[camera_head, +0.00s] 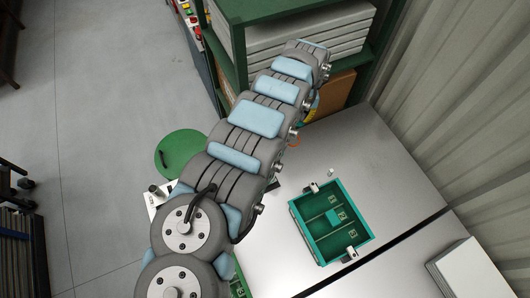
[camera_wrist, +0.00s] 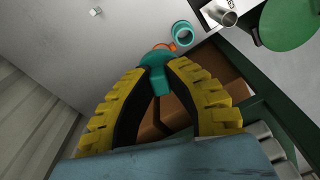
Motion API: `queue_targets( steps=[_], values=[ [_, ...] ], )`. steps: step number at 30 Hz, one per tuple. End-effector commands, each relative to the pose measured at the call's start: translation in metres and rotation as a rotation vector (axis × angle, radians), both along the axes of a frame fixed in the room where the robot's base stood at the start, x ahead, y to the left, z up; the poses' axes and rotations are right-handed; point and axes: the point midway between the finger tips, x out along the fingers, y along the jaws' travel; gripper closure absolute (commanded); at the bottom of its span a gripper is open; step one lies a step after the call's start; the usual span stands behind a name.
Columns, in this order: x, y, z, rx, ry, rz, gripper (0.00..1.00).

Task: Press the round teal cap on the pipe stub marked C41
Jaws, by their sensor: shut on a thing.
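My gripper (camera_wrist: 160,68) has two yellow-ribbed fingers, shut on a teal cap (camera_wrist: 155,80) in the wrist view. The cap's rounded end shows between the fingertips; its rest is partly hidden. A metal pipe stub (camera_wrist: 222,13) lies beyond, at the top right of that view, beside a white plate with dark lettering too small to read. What looks like the same stub (camera_head: 154,190) shows left of my arm in the head view. The held cap is apart from it. In the head view my arm hides most of the gripper.
A teal ring-shaped part (camera_wrist: 182,34) and an orange part (camera_wrist: 163,47) are near the cap. A teal divided box (camera_head: 292,213) stands on the grey table (camera_head: 400,180). A green shelf (camera_head: 240,50) stands behind. A green round seat (camera_head: 180,150) is at left.

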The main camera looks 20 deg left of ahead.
Motion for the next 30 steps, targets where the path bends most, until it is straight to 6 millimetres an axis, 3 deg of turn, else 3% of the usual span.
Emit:
queue_targets(
  steps=[1,5,12,18,30],
  values=[
    [-0.015,0.013,-0.013,-0.002,0.016,0.053,0.97],
    [-0.044,0.042,-0.057,0.003,0.014,0.185,0.97],
    [-0.099,0.063,-0.119,-0.002,0.016,0.345,0.97],
    [-0.116,0.067,-0.138,-0.006,0.010,0.394,0.97],
    [-0.117,0.067,-0.159,-0.007,0.009,0.397,0.97]
  ],
)
